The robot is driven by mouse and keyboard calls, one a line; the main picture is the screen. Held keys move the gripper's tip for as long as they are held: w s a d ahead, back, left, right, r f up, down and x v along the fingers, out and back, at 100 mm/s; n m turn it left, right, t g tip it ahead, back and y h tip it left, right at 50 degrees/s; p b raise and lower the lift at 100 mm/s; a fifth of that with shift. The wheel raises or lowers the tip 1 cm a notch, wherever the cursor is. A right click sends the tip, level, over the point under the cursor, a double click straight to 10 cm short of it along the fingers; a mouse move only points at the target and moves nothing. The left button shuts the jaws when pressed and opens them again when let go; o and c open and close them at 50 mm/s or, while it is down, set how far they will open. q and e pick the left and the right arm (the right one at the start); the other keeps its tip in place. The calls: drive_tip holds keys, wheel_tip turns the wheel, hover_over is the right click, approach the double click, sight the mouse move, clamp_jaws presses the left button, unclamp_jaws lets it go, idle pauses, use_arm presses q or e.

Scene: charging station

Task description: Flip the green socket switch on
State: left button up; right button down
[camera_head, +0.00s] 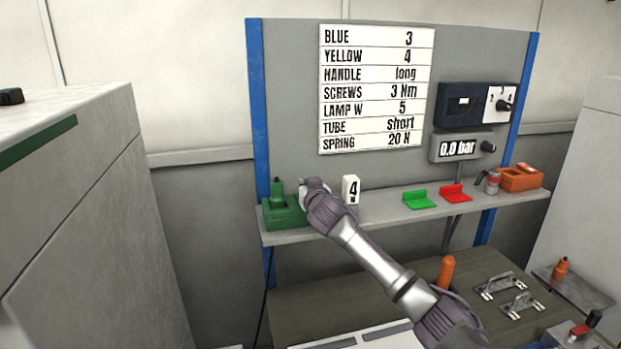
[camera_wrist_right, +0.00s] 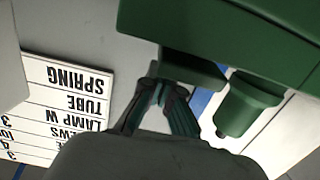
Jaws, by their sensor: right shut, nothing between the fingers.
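The green socket (camera_head: 284,213) sits at the left end of the shelf, with a green upright part on its top left. My right gripper (camera_head: 303,190) reaches in from the right, at the socket's right side. In the right wrist view, which is upside down, the socket body (camera_wrist_right: 225,38) fills the top right. My right gripper's fingertips (camera_wrist_right: 160,92) are shut and empty close beside a smaller green block (camera_wrist_right: 190,68). I cannot tell whether they touch it. The switch cannot be told apart clearly, nor its position. My left gripper is not in view.
A white block marked 4 (camera_head: 351,189) stands on the shelf (camera_head: 385,207) just right of the gripper. A green holder (camera_head: 418,200), a red holder (camera_head: 454,194) and an orange box (camera_head: 520,179) stand further right. A label board (camera_head: 376,90) hangs above.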

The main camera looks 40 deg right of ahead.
wheel_tip(320, 180, up, 3)
drive_tip(key=shift+w+f+p, duration=0.15)
drive_tip(key=shift+f+p, duration=0.05)
drive_tip(key=shift+p, duration=0.35)
drive_tip(key=shift+b+v, duration=0.8)
drive_tip(key=shift+v, duration=0.35)
use_arm(q)
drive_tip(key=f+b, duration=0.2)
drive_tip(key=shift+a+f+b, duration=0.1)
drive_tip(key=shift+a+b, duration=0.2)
drive_tip(key=shift+b, duration=0.05)
use_arm(e)
drive_tip(key=s+a+r, duration=0.3)
drive_tip(key=s, duration=0.3)
drive_tip(key=shift+s+a, duration=0.15)
drive_tip(key=shift+a, duration=0.15)
drive_tip(key=shift+d, duration=0.1)
